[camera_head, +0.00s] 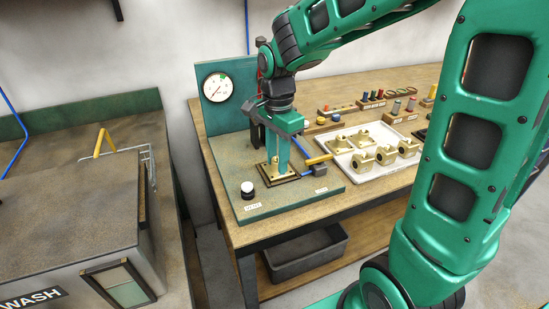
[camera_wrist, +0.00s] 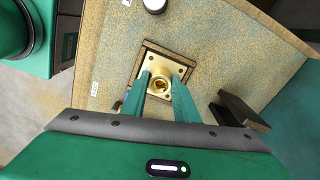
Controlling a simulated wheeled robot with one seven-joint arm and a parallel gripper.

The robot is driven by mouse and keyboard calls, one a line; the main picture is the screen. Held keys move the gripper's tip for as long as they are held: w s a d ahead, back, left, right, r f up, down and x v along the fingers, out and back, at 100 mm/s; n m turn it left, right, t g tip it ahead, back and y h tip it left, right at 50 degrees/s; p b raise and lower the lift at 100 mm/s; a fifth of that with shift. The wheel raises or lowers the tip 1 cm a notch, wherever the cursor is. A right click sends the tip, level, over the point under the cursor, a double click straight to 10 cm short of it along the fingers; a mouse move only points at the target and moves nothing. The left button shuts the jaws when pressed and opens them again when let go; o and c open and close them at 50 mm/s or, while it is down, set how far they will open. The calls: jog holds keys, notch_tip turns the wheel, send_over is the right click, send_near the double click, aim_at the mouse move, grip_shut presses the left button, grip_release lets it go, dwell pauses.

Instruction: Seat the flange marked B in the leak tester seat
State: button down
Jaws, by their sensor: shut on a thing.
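A brass flange (camera_wrist: 178,70) with a square plate, corner holes and a round bore is between my gripper's fingers. The leak tester seat (camera_wrist: 145,47) is a dark square frame around the flange plate in the wrist view. In the head view the seat (camera_head: 293,181) is on the leak tester's green base (camera_head: 240,213). My gripper (camera_head: 279,168) points down over the seat and is shut on the flange; its fingertips also show in the wrist view (camera_wrist: 160,88). The plate looks within the frame, but I cannot tell whether it lies fully flat. No letter is readable on it.
A pressure gauge (camera_head: 218,87) is on the tester's back panel. A black-and-white knob (camera_head: 247,190) is on the base, left of the seat. A white tray (camera_head: 350,176) holds several brass parts.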

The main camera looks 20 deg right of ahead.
jog(key=shift+f, duration=0.15)
dwell(0.3)
jog(key=c, duration=0.9)
grip_release()
jog(key=shift+r, duration=3.5)
jog(key=s+d+f+n, duration=0.2)
jog(key=s+d+n, duration=0.2)
jog(key=s+d, duration=0.4)
jog(key=s+d+f+n, duration=0.2)
jog(key=s+d+n, duration=0.2)
jog(key=s+d, duration=0.5)
jog(key=s, duration=0.6)
jog(key=shift+s+f+n, duration=0.15)
jog(key=shift+f+n, duration=0.15)
jog(key=shift+f, duration=0.1)
